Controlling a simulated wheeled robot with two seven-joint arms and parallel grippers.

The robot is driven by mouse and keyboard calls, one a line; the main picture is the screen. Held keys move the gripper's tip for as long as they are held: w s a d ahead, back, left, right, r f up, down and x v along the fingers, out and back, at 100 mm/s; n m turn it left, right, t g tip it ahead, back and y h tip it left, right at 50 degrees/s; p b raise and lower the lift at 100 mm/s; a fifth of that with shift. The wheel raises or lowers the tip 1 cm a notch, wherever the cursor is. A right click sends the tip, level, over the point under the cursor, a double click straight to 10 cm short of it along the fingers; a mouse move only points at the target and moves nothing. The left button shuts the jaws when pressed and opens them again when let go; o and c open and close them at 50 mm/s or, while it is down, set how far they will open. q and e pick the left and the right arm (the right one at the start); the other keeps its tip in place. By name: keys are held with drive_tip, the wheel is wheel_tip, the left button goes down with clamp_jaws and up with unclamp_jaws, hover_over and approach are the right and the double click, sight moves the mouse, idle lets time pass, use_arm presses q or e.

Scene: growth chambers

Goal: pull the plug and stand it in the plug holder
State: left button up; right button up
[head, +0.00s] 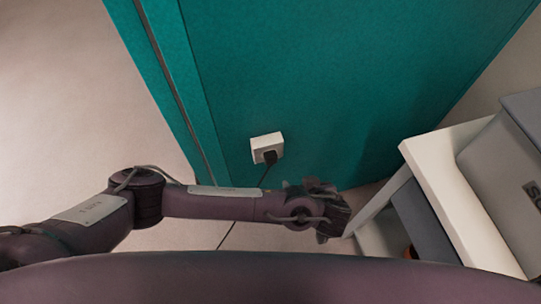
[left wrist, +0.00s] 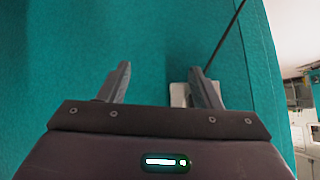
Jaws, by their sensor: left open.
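A white socket box (head: 262,142) sits on the teal wall, with a black plug (head: 270,158) in its lower part. A dark cord (head: 239,222) runs down from the plug behind my left arm. My left gripper (head: 336,218) is to the lower right of the plug in the head view, apart from it. The right-hand finger partly covers the socket box (left wrist: 179,93). The plug is not clear there, but the cord (left wrist: 229,43) shows. I cannot make out the plug holder.
A white shelf unit (head: 430,150) with grey boxes (head: 500,165) stands at the right, close to my left gripper. The teal cabinet (head: 330,70) fills the middle. Bare floor (head: 70,110) lies at the left.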

sight(272, 161)
use_arm(q)
drive_tip(key=s+a+r+n+t+y, duration=0.1)
drive_tip(key=s+a+r+t, duration=0.25)
drive_tip(key=r, duration=0.25)
use_arm(e)
wheel_tip(272, 161, down, 5)
drive_tip(key=b, duration=0.5)
use_arm(q)
drive_tip(key=shift+n+t, duration=0.3)
drive_tip(key=shift+t, duration=0.15)
drive_tip(key=b+x, duration=0.2)
drive_tip(key=x, duration=0.1)
drive_tip(key=a+b+x, duration=0.1)
drive_tip(key=b+x, duration=0.1)
drive_tip(key=x, duration=0.1)
drive_tip(key=shift+a+b, duration=0.25)
drive_tip(key=shift+b, duration=0.15)
drive_tip(key=b+x, duration=0.2)
drive_tip(key=shift+w+a, duration=0.15)
drive_tip(key=shift+w, duration=0.15)
drive_tip(key=shift+w+a+b, duration=0.15)
drive_tip(key=shift+w+b, duration=0.3)
use_arm(e)
drive_tip(key=w+a+r, duration=0.2)
drive_tip(key=w+a, duration=0.1)
drive_tip(key=w, duration=1.1)
drive_tip(key=shift+t, duration=0.4)
drive_tip(key=shift+w+r, duration=0.1)
